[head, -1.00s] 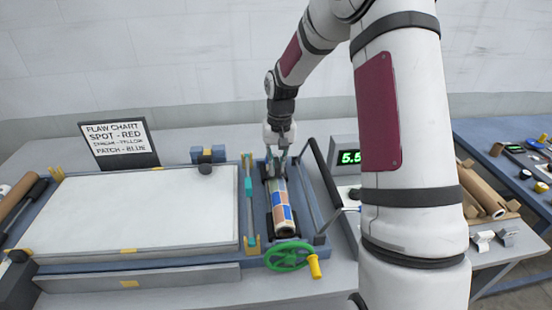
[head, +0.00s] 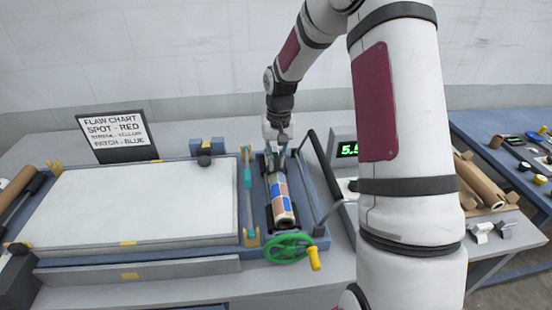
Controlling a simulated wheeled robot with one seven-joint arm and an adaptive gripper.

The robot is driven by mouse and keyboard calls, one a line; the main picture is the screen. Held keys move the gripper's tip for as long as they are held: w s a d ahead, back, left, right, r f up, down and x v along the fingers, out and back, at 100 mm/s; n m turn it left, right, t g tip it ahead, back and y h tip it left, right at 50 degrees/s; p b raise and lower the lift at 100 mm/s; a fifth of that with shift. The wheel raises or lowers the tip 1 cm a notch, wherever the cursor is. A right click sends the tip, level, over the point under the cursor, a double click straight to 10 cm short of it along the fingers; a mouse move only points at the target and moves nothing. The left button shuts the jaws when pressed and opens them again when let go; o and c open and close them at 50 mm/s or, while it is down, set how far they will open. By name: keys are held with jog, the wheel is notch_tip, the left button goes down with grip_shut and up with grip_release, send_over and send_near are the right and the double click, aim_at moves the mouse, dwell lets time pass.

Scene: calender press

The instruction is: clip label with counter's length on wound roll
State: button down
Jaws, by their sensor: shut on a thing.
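The wound roll (head: 281,200), with blue, orange and white patches, lies in its cradle behind the green handwheel (head: 287,248). My gripper (head: 276,154) is at the roll's far end, fingers pointing down. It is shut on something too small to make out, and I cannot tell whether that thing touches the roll. The counter (head: 347,149) shows green digits reading "5.5", partly hidden by my arm. No label can be made out clearly; a white patch beside the counter is mostly behind my arm.
A white panel (head: 135,205) fills the press bed at left, with a flaw chart sign (head: 117,135) behind it. A dark bar (head: 325,165) stands right of the roll. Brown rolls (head: 482,183) and small white and grey clips (head: 481,232) lie at right.

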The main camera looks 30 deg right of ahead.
jog(key=shift+f, duration=0.1)
jog(key=c, duration=1.5)
grip_release()
jog(key=r, duration=1.2)
jog(key=shift+d, duration=0.3)
